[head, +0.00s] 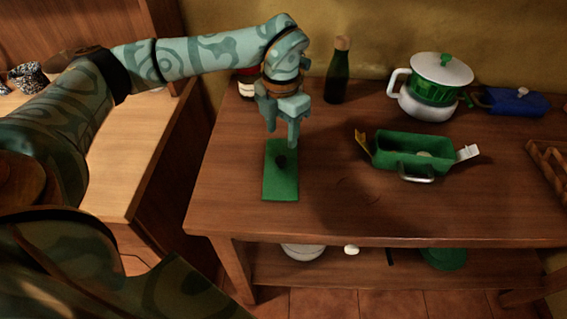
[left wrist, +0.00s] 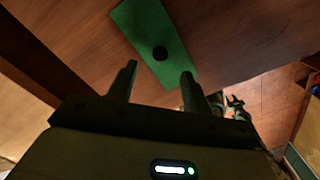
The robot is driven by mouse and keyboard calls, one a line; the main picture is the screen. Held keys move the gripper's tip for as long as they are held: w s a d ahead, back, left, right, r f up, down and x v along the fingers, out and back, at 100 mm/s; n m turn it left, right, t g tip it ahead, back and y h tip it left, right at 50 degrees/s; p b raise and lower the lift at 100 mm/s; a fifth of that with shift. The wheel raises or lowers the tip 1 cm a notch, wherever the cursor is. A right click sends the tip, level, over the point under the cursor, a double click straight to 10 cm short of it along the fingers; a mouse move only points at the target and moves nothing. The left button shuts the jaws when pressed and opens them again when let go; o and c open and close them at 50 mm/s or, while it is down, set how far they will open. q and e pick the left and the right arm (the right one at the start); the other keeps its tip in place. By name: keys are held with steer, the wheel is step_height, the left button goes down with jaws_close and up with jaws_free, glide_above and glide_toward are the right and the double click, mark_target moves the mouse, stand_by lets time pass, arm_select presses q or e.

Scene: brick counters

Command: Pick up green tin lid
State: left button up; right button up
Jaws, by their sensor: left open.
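My left gripper (head: 281,135) is open and empty, pointing down above the far end of the lid. In the left wrist view its two fingers (left wrist: 159,78) are spread apart. The open green tin (head: 395,161) stands to the right. My right gripper is not in view.
A dark bottle (head: 337,78) and a white and green pot (head: 433,88) stand at the back by the wall. A blue box (head: 515,102) is at the right back. The lower shelf (head: 320,274) holds several items. The table's front middle (head: 360,222) is clear.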

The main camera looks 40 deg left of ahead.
mark_target(281, 158)
arm_select(q)
step_height(281, 158, down, 3)
steer(key=shift+w+f+b, duration=0.1)
steer(key=shift+b, duration=0.2)
steer(key=shift+f, duration=0.35)
steer(key=f, duration=0.1)
steer(key=f+b, duration=0.1)
steer(key=f, duration=0.1)
steer(key=f+b, duration=0.1)
steer(key=shift+s+f, duration=0.3)
steer(key=shift+f, duration=0.1)
steer(key=shift+r, duration=0.1)
steer(key=shift+c, duration=1.2)
steer(key=c, duration=0.8)
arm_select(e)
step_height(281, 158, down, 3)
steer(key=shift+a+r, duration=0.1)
